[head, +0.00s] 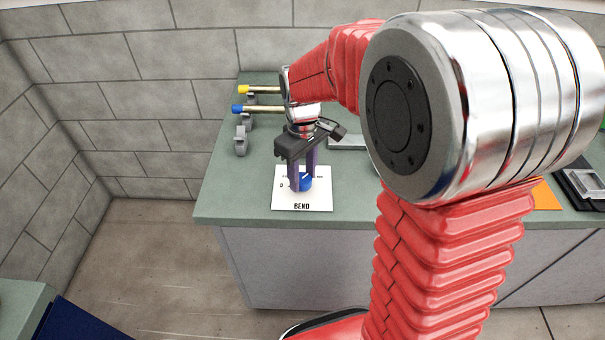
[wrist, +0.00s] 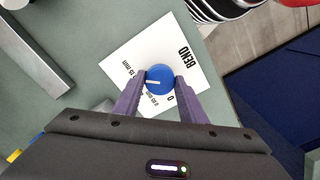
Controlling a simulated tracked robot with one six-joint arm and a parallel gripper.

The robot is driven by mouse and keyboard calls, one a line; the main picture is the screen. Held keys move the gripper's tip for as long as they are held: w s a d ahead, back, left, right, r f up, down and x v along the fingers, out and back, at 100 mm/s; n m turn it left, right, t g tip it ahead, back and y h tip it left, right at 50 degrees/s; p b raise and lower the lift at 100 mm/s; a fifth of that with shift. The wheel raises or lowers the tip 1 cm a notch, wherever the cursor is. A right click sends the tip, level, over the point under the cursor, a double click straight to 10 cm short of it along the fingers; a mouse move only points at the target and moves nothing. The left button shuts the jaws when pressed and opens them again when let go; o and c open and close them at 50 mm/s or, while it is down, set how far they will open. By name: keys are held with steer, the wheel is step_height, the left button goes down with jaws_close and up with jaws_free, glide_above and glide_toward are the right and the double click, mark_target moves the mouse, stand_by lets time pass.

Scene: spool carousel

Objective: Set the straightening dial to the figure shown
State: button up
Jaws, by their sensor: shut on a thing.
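The blue straightening dial (head: 305,183) sits on a white card (head: 286,201) marked BEND, near the front edge of the counter. In the wrist view the dial (wrist: 160,79) has a white pointer line across its top, and it lies between my two purple fingers. My gripper (head: 302,182) points down and is shut on the dial, one finger on each side. Small print and figures on the card (wrist: 196,66) are partly hidden by the fingers and too small to read fully; a 0 shows beside the dial. I cannot tell which figure the pointer meets.
Rods with a yellow end (head: 243,88) and a blue end (head: 237,108) stick out on holders at the counter's back left. A grey metal bar (head: 347,142) lies behind the card. An orange sheet (head: 544,195) and a dark tray (head: 580,190) are at the right.

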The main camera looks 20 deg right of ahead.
mark_target(302, 178)
steer(key=o, duration=1)
steer(key=shift+r, duration=0.15)
step_height(302, 178, up, 14)
steer(key=shift+f, duration=0.25)
stand_by(0.4)
steer(key=shift+s+a+f+m+t, duration=0.15)
steer(key=shift+s+m+t, duration=0.85)
steer(key=shift+s, duration=2.05)
steer(key=shift+s+d+f+m+t, duration=0.2)
steer(key=shift+s+m+t, duration=0.75)
steer(key=shift+s, duration=2.15)
steer(key=shift+s+a+f+m+t, duration=0.25)
steer(key=shift+s+m+t, duration=0.75)
steer(key=shift+s, duration=2.05)
